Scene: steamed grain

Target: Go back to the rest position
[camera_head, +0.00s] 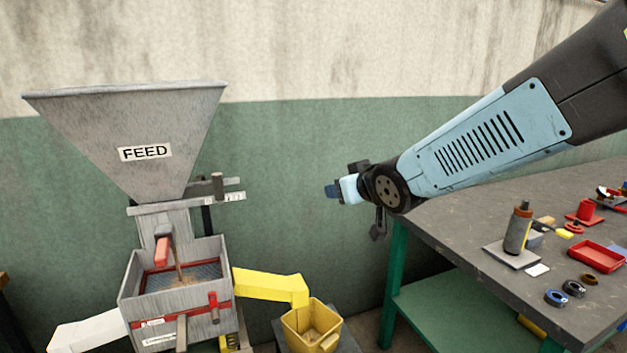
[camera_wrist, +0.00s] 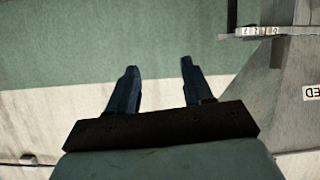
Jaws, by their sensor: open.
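My gripper (camera_head: 332,191) is in mid-air in the head view, left of the workbench and right of the feed hopper, with the green wall behind it. In the wrist view my gripper (camera_wrist: 158,84) shows two dark blue fingers standing apart with nothing between them. The grey hopper (camera_head: 125,120), marked FEED, stands at the left in the head view. Part of it also shows at the right edge of the wrist view (camera_wrist: 290,75).
Below the hopper is a grey box (camera_head: 190,318) with a mesh and some grain. A yellow chute (camera_head: 270,285) leads toward a yellow bucket (camera_head: 311,325). The workbench (camera_head: 450,235) at right holds a bottle (camera_head: 517,230), a red tray (camera_head: 597,256) and several small parts.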

